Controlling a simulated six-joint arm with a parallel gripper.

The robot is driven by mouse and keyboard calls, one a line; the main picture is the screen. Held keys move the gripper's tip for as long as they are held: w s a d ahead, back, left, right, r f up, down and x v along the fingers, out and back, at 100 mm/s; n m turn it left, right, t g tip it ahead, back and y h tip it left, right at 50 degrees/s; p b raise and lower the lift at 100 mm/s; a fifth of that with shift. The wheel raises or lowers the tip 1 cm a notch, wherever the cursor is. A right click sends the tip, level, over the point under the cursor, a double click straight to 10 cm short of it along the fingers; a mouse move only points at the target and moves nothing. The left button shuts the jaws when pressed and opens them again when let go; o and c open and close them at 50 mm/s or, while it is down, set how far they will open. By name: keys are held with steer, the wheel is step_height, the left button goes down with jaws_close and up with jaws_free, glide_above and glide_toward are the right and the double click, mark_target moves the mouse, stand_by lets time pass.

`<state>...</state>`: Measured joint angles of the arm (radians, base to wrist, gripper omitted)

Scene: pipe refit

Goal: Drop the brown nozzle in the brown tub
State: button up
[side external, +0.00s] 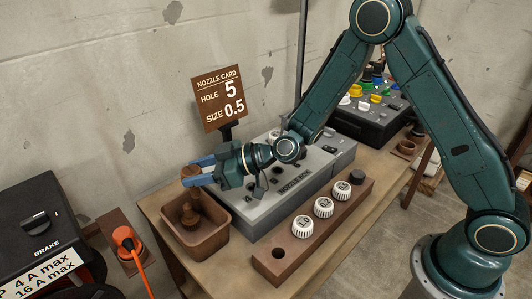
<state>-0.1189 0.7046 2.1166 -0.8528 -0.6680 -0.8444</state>
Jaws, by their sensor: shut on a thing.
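My gripper (199,173) points left above the brown tub (218,240), its blue fingers shut on the brown nozzle (190,170). The nozzle's round brown top shows at the fingers. Below it, a brown stem and a rounded brown piece (190,216) show inside the tub's mouth; I cannot tell whether these are the held nozzle's lower end or a separate part. The tub stands at the table's left end, beside the grey nozzle box (248,222).
A nozzle card (219,99) reads hole 5, size 0.5. A black case (368,127) with coloured parts stands behind.

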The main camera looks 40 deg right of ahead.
steer(key=shift+f, duration=2.1)
steer(key=o, duration=1.1)
steer(key=shift+c, duration=0.2)
steer(key=shift+d, duration=0.1)
steer(key=v, duration=1.3)
steer(key=shift+s+d+r, duration=0.2)
steer(key=shift+s, duration=0.05)
